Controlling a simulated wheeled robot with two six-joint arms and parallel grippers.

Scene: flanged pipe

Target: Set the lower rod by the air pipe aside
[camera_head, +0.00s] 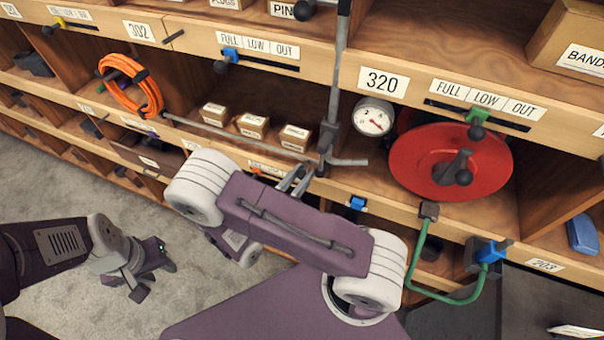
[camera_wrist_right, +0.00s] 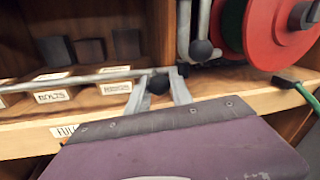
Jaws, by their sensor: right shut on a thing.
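A thin grey rod (camera_head: 245,135) runs across the front of the bay with small cartons, its left end near the orange coil. Its right part meets a dark fitting at the foot of the upright grey pipe (camera_head: 340,70). My right gripper (camera_head: 302,180) is at that right part, below the fitting. In the right wrist view, its fingers (camera_wrist_right: 163,92) are either side of a black knob (camera_wrist_right: 158,84) at the end of the rod (camera_wrist_right: 75,79), closed on the rod. My right arm hides part of the shelf. My left gripper (camera_head: 155,279) is open and empty, low over the floor.
A pressure gauge (camera_head: 372,117) and a red disc (camera_head: 450,160) stand right of the pipe. A green bent handle (camera_head: 445,298) sticks out below. Small cartons (camera_head: 253,125) sit behind the rod. An orange coil (camera_head: 130,85) hangs at left. Carpet (camera_head: 60,190) is free at lower left.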

